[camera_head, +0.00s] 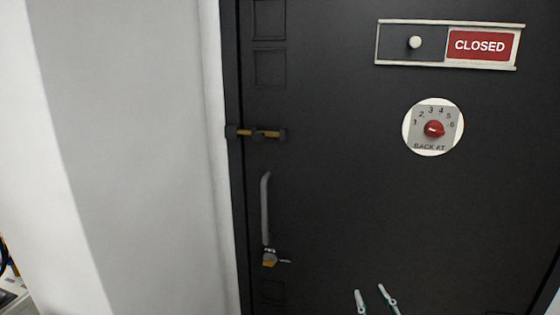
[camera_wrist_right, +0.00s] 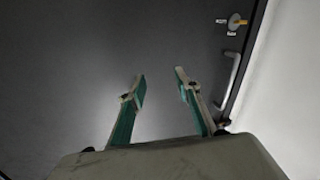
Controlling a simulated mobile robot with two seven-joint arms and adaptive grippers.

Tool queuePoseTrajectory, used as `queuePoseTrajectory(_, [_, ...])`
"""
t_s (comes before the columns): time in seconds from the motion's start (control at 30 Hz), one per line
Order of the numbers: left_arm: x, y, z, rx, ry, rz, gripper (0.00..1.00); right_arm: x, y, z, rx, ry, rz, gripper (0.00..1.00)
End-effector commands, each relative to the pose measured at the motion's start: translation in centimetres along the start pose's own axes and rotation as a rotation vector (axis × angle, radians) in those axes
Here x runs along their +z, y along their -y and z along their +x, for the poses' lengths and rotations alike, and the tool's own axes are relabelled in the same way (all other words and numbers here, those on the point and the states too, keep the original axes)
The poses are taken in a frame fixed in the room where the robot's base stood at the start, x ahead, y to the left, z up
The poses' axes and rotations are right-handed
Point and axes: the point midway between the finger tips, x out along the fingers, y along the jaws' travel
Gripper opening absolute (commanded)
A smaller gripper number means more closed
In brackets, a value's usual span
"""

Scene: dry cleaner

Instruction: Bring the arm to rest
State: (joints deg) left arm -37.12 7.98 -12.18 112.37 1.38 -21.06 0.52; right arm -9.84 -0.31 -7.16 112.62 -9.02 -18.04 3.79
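My right gripper (camera_head: 372,295) shows at the bottom of the head view, in front of the dark door (camera_head: 345,210). Its two thin fingers stand apart with nothing between them. In the right wrist view the gripper (camera_wrist_right: 160,77) is also open and empty, with the bare door surface (camera_wrist_right: 70,70) beyond it. The fingers appear clear of the door handle (camera_head: 265,210), which also shows at the upper right of the wrist view (camera_wrist_right: 231,78). My left gripper is in neither view.
The door carries a sliding sign (camera_head: 480,45) reading CLOSED, a round dial (camera_head: 433,127) with a red knob, a bolt (camera_head: 258,133) near its left edge, and a lock (camera_head: 270,260) with a key below the handle. A white wall (camera_head: 140,150) stands to the left.

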Motion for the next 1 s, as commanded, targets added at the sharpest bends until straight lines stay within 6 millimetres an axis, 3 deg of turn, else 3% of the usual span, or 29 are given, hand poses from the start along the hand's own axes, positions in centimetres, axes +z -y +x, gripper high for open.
queuePoseTrajectory(0.03, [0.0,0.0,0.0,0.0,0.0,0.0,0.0,3.3,1.1,-1.9,-0.029,0.06,-0.004,0.33])
queuePoseTrajectory(0.2, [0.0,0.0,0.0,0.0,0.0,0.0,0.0,12.2,4.5,-8.8,-0.121,0.235,-0.001,0.33])
queuePoseTrajectory(0.4, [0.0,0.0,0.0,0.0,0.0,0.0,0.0,19.7,7.6,-17.3,-0.215,0.411,0.008,0.33])
queuePoseTrajectory(0.5, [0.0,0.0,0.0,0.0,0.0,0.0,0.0,21.7,8.5,-20.3,-0.246,0.465,0.013,0.33])
queuePoseTrajectory(0.6, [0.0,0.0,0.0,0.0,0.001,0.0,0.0,22.7,9.1,-22.0,-0.262,0.495,0.018,0.33])
queuePoseTrajectory(1.0, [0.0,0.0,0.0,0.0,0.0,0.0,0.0,23.1,9.2,-22.5,-0.268,0.506,0.019,0.33])
